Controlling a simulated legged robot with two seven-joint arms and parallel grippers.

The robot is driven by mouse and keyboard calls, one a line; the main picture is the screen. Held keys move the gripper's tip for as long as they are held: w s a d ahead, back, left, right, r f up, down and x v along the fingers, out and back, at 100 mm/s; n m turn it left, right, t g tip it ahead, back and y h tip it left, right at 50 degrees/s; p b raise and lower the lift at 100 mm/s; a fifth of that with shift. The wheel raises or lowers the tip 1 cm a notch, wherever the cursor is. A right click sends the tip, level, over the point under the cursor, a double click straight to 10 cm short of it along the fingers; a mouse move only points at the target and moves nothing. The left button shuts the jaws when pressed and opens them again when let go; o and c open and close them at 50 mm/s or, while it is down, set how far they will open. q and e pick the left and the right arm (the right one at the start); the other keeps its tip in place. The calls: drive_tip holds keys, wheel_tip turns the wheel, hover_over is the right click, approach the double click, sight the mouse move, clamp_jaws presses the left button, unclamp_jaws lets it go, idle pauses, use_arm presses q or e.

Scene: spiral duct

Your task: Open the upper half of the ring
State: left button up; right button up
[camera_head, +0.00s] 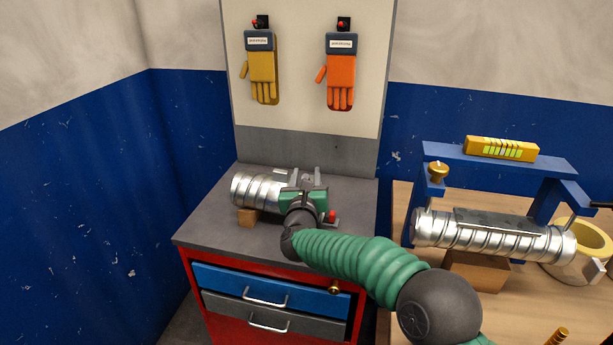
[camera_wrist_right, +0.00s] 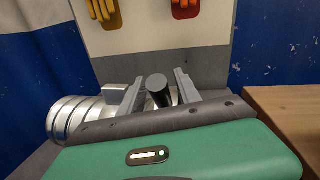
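My right gripper (camera_head: 305,176) is over the grey top of the red cabinet, at the right end of a short silver spiral duct (camera_head: 257,192). In the right wrist view its two grey fingers (camera_wrist_right: 159,90) are apart, with a dark upright cylinder (camera_wrist_right: 158,88) between them and gaps on both sides. I cannot tell what the cylinder belongs to. The gripper hides much of what is at this duct end. I cannot tell which part is the task's ring. My left gripper is not in view.
The short duct rests on a wooden block (camera_head: 248,217). A red knob (camera_head: 332,216) is right of my gripper. On the wooden table, a longer spiral duct (camera_head: 490,236) lies under a blue frame (camera_head: 455,156) with a yellow level (camera_head: 500,148). Gloves (camera_head: 340,72) hang behind.

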drive_tip(key=shift+d, duration=0.1)
clamp_jaws()
idle(1.2)
